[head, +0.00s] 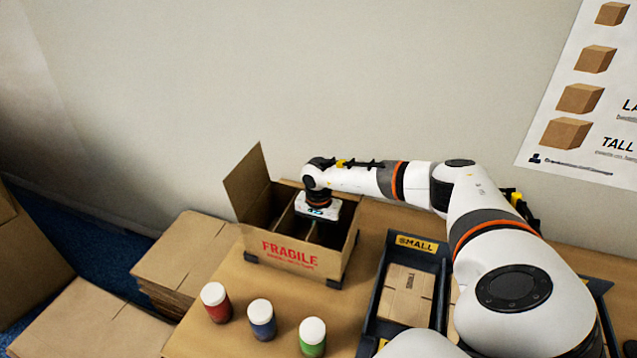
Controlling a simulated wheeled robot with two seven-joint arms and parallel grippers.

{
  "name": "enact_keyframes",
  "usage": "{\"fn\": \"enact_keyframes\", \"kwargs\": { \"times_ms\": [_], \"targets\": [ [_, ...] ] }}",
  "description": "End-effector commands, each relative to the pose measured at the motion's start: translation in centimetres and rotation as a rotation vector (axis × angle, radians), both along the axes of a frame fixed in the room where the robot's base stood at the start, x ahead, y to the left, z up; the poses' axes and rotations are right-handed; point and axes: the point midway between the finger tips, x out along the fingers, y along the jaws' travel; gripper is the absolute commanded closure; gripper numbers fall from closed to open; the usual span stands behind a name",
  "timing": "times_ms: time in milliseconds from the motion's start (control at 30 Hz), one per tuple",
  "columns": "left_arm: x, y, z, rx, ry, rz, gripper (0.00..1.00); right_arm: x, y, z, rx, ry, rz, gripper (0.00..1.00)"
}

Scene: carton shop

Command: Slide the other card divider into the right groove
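The open carton (300,258) marked FRAGILE stands on the table, its left flap raised. Inside it a card divider (284,218) stands upright, left of my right gripper. My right gripper (318,208) points down into the right half of the carton. Its fingers are hidden by its own body and the carton walls, so I cannot tell whether they are open or shut. A thin card edge seems to show just below it, but whether the gripper holds it is unclear. The grooves are too small or hidden to make out. My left gripper is not in view.
Three white-capped jars, red (216,302), blue (261,319) and green (312,337), stand in front of the carton. A dark tray (368,318) labelled SMALL holds flat cartons at right. Stacked flat cardboard (185,255) lies at left. My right arm spans the right side.

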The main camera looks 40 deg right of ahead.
Motion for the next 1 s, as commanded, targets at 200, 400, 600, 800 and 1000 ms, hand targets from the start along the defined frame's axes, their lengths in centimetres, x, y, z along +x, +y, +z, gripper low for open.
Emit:
{"fn": "enact_keyframes", "kwargs": {
  "times_ms": [200,400,600,800,1000],
  "targets": [
    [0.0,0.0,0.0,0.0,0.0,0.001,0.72,0.0,0.0,0.0,0.0,0.0,0.0,0.72],
    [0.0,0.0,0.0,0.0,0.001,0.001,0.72,0.0,0.0,0.0,0.0,0.0,0.0,0.72],
    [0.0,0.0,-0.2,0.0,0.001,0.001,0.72,0.1,0.0,1.0,0.001,-0.002,0.001,0.72],
    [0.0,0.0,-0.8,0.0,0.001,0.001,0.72,0.1,-0.1,4.9,0.0,-0.006,0.0,0.72],
    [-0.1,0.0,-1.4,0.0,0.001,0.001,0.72,0.1,0.0,9.0,0.0,-0.003,0.0,0.72]
  ]
}}
